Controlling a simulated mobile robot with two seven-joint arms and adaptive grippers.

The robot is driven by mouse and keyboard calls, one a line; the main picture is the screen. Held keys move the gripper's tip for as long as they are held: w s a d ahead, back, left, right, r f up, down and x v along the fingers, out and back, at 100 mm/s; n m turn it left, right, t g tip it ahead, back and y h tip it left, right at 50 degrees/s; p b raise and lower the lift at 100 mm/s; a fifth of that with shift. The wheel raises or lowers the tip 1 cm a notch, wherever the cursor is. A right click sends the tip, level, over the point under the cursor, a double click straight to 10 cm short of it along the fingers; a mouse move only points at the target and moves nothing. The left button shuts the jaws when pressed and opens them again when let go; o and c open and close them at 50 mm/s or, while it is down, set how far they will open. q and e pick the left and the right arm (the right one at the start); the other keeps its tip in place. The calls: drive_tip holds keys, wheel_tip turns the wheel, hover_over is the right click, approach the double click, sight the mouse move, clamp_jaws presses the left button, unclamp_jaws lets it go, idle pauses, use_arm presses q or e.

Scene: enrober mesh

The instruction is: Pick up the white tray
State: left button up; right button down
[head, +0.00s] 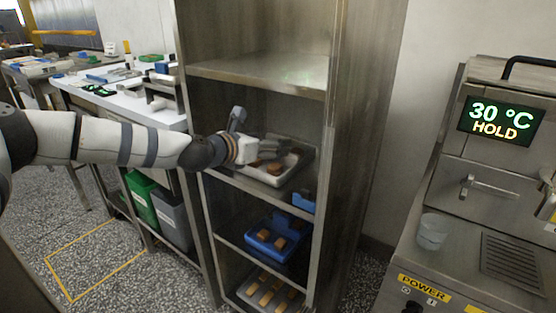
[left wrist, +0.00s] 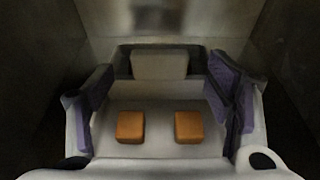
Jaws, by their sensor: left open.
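The white tray (head: 296,172) sits on the upper open shelf of the steel rack, below the top compartment. It holds brown blocks; in the left wrist view two orange-brown blocks (left wrist: 160,126) lie side by side on the white tray's floor (left wrist: 160,148). My left gripper (head: 271,149) reaches into the compartment from the left, over the tray. Its fingers (left wrist: 161,95) are open, with purple pads left and right of the tray's middle. Whether they touch the tray, I cannot tell. The arm and gripper hide part of the tray in the head view. My right gripper is not in view.
The steel rack's side panel (head: 352,130) stands close to the right of the tray. A small blue item (head: 304,201) is at the shelf's front right. A blue tray (head: 287,261) and a metal tray (head: 285,305) sit below. A machine stands at right.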

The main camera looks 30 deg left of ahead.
use_arm(q)
drive_tip(key=x, duration=0.4)
drive_tip(key=shift+w+r, duration=0.1)
drive_tip(key=shift+r, duration=0.15)
drive_tip(key=c, duration=1.7)
clamp_jaws()
drive_tip(key=shift+r, duration=0.15)
